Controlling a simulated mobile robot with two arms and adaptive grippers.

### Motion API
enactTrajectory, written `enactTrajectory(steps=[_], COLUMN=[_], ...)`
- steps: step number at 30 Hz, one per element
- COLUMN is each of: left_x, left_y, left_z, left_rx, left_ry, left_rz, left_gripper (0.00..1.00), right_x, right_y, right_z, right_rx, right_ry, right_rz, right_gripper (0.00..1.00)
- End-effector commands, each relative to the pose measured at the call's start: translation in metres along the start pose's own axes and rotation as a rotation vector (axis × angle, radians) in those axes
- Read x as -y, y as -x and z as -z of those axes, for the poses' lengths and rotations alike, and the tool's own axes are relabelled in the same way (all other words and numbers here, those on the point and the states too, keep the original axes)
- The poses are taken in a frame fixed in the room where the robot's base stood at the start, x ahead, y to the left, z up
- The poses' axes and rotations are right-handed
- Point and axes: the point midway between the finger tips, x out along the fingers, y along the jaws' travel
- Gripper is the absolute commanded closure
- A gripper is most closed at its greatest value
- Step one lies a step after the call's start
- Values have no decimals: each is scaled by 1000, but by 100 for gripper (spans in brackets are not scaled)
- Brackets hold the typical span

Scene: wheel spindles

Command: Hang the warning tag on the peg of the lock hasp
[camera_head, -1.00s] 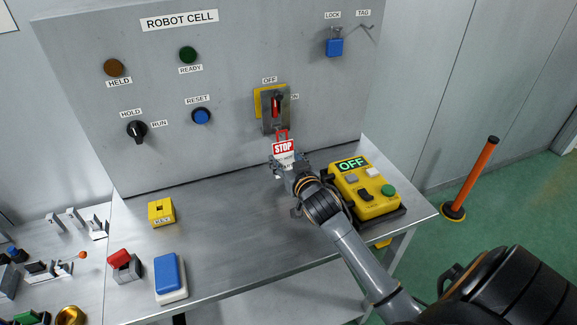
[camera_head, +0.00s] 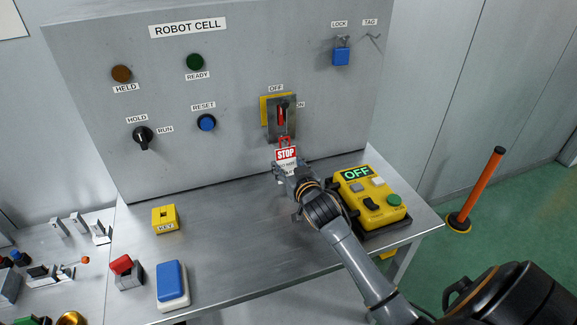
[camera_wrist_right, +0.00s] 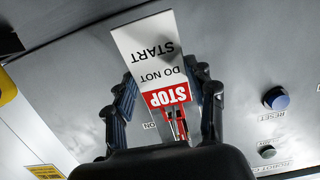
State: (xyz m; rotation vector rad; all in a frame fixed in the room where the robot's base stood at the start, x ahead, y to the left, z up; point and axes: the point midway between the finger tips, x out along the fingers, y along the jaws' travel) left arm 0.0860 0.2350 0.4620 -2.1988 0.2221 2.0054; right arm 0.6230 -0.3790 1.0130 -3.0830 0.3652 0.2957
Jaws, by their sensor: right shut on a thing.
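The warning tag (camera_head: 286,155), white with a red STOP band, is upright in my right gripper (camera_head: 291,175). In the wrist view, the tag (camera_wrist_right: 152,55) stands between the two dark fingers of the right gripper (camera_wrist_right: 165,95), which is shut on it. A red loop (camera_head: 284,141) at the tag's top is just below the grey metal hasp plate (camera_head: 273,128) of the OFF switch. The red switch handle (camera_head: 282,114) is in front of the yellow plate. The peg is too small to make out, so I cannot tell whether the loop touches it. My left gripper is out of view.
A yellow control box (camera_head: 371,199) reading OFF stands right of my right forearm. A blue padlock (camera_head: 341,57) hangs at the panel's upper right, beside an empty TAG hook (camera_head: 373,37). A yellow KEY block (camera_head: 165,219) is at left; the tabletop's middle is clear.

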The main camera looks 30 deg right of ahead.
Motion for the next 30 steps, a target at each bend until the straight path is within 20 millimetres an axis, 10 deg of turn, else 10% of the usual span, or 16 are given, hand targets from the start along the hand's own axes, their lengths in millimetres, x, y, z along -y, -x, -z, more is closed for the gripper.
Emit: enactTrajectory(steps=[5, 6, 9, 22, 30], left_x=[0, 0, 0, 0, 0], left_y=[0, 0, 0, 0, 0], left_z=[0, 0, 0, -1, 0], left_rx=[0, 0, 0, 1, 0], left_ry=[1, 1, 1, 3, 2], left_rz=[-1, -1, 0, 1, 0], left_gripper=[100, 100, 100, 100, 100], right_x=[0, 0, 0, 0, 0], right_y=[0, 0, 0, 6, 56], right_z=[0, 0, 0, -1, -2], right_rx=[0, 0, 0, 1, 2], right_ry=[0, 0, 0, 0, 0], right_rz=[0, 0, 0, 0, 1], right_gripper=[66, 39, 18, 18, 18])
